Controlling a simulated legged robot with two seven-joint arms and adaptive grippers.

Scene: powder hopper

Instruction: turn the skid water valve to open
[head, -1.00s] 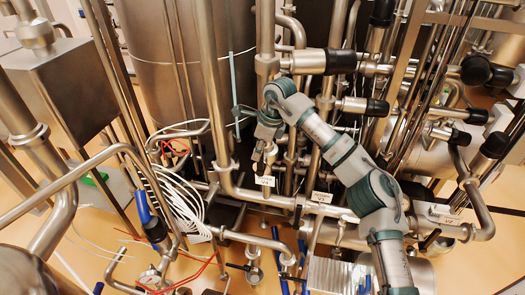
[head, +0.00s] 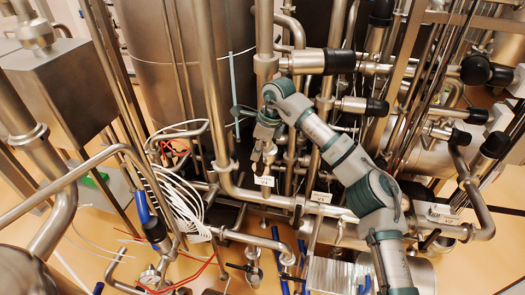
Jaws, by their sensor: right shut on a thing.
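My right arm comes in from the lower right, and its right gripper (head: 264,130) is at the vertical steel pipe left of centre. The gripper is shut on the valve handle, which its fingers and wrist mostly hide. Steel valve parts (head: 264,156) show just below the gripper, above a small white tag (head: 264,181) whose lettering is too small to read surely. I cannot tell the handle's exact angle. My left gripper is not in view.
Steel pipes crowd the gripper, with a black-ended horizontal pipe (head: 338,61) close above it. A large tank (head: 165,75) stands behind. White hoses (head: 180,205) hang at lower left. A second tag (head: 321,197) sits right of the valve. Little free room shows.

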